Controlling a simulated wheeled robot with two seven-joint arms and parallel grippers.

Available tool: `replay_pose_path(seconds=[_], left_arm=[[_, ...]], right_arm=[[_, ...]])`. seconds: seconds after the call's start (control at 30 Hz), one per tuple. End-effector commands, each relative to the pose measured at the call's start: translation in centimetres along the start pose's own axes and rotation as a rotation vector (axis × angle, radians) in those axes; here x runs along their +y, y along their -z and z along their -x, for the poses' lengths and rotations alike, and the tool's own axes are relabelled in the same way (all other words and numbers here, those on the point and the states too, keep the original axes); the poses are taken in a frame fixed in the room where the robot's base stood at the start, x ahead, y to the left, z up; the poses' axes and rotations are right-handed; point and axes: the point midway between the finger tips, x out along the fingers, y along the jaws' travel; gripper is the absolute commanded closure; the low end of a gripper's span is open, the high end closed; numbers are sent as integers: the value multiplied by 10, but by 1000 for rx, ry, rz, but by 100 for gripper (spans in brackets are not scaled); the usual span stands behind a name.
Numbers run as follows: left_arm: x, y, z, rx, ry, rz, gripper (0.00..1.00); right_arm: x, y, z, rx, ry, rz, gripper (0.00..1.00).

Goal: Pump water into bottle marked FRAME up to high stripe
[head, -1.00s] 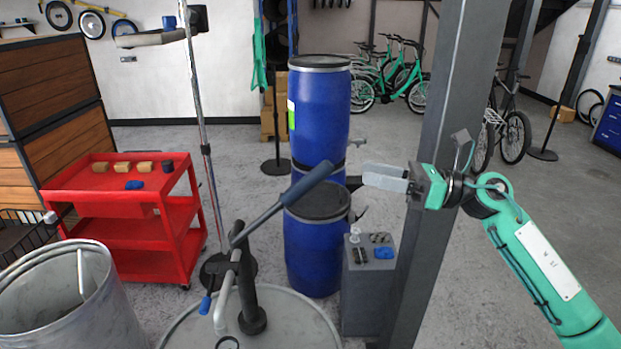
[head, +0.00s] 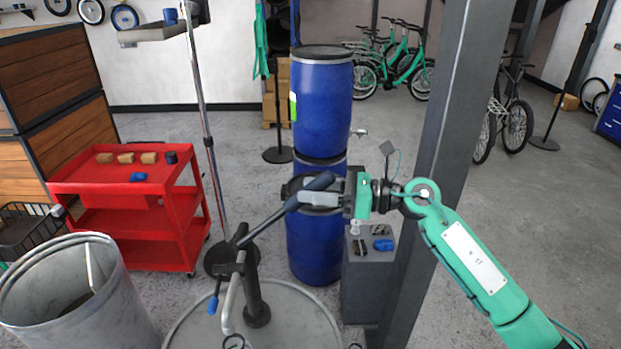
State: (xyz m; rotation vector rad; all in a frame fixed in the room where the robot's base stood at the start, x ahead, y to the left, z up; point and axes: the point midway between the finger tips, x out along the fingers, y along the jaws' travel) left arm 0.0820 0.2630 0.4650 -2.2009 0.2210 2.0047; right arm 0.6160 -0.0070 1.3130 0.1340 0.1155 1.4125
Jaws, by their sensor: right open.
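A hand pump (head: 256,300) stands on the grey drum lid (head: 290,315). Its dark lever slants up to the right and ends in a thick grip (head: 303,197). A grey curved spout (head: 230,297) hangs on the pump's left side. My right gripper (head: 304,199) is open, its pale fingers pointing left at the upper part of the lever. The fingers overlap the grip in the picture; I cannot tell whether it lies between them or touches. No bottle with a readable FRAME mark shows. My left gripper is not in view.
A dark post (head: 432,190) stands close behind my right arm. Blue barrels (head: 322,110) and a grey cabinet (head: 368,290) with small items are behind the pump. A red cart (head: 120,185) and an open metal bin (head: 75,305) stand left.

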Motion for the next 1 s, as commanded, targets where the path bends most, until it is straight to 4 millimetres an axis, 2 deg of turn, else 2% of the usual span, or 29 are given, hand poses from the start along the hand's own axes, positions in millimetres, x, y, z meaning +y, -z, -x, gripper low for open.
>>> replay_pose_path(seconds=[0.13,0.4,0.43,0.67,1.0], left_arm=[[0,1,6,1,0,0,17],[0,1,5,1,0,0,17],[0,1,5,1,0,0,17],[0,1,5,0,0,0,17],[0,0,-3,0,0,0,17]], right_arm=[[0,0,-10,-1,0,-2,53],[0,1,-11,-1,0,-1,53],[0,1,-11,-1,0,-1,55],[0,1,-11,-1,0,-1,100],[-3,4,-11,-10,-1,-3,100]])
